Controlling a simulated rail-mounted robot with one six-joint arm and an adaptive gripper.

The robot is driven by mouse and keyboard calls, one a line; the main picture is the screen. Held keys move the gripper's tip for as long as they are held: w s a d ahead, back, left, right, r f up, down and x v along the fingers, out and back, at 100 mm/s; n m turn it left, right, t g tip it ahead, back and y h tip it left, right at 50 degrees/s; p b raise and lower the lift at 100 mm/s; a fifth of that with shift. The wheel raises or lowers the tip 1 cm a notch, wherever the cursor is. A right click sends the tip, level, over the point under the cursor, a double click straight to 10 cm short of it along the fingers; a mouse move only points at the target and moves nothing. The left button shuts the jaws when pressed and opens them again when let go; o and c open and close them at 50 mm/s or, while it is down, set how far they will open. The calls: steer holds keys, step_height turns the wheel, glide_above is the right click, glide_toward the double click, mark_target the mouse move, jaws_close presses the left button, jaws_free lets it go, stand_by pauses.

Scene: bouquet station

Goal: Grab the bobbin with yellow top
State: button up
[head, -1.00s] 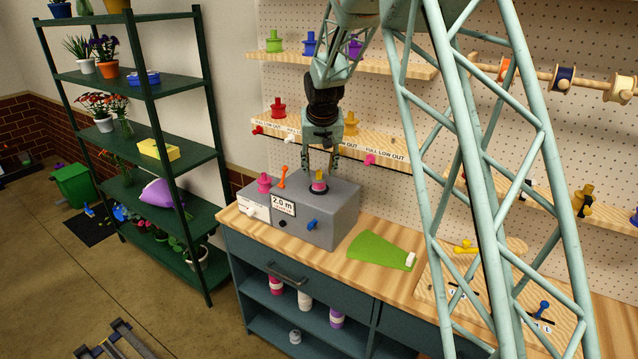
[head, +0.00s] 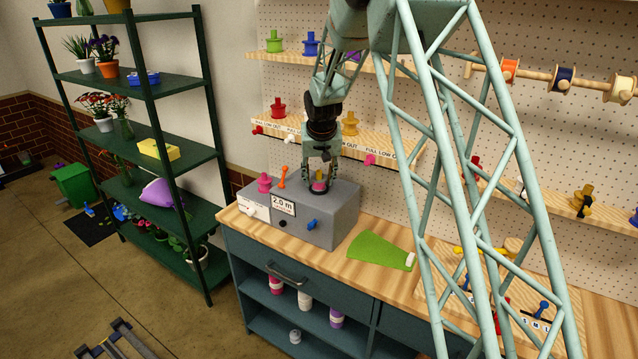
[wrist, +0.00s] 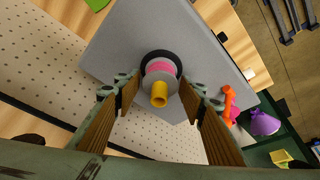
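The bobbin with the yellow top (wrist: 159,95) stands on the grey machine box (head: 338,215). In the wrist view it has pink winding, a grey flange and a dark ring round its base. In the head view the bobbin (head: 319,186) is partly hidden by my gripper (head: 319,183). My gripper is open over it. In the wrist view, the bobbin shows between and just beyond the open fingertips (wrist: 160,92), with a visible gap on each side. I cannot tell exactly how far the fingertips are above the box.
A yellow bobbin (head: 349,124) is on the shelf behind. A green sheet (head: 378,249) lies on the wooden counter to the right. The pegboard wall is close behind.

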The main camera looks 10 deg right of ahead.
steer(key=shift+c, duration=0.4)
steer(key=c, duration=0.6)
steer(key=shift+o, duration=0.2)
steer(key=shift+r, duration=0.2)
steer(key=shift+r, duration=0.65)
steer(key=shift+f, duration=0.1)
steer(key=shift+s+d+t+b, duration=0.1)
steer(key=shift+t+b, duration=0.2)
steer(key=shift+b, duration=0.05)
steer(key=shift+s+t+b, duration=0.2)
steer(key=shift+t+b, duration=0.15)
steer(key=shift+t, duration=0.05)
steer(key=shift+f+b, duration=0.1)
steer(key=shift+b, duration=0.45)
steer(key=shift+t, duration=0.3)
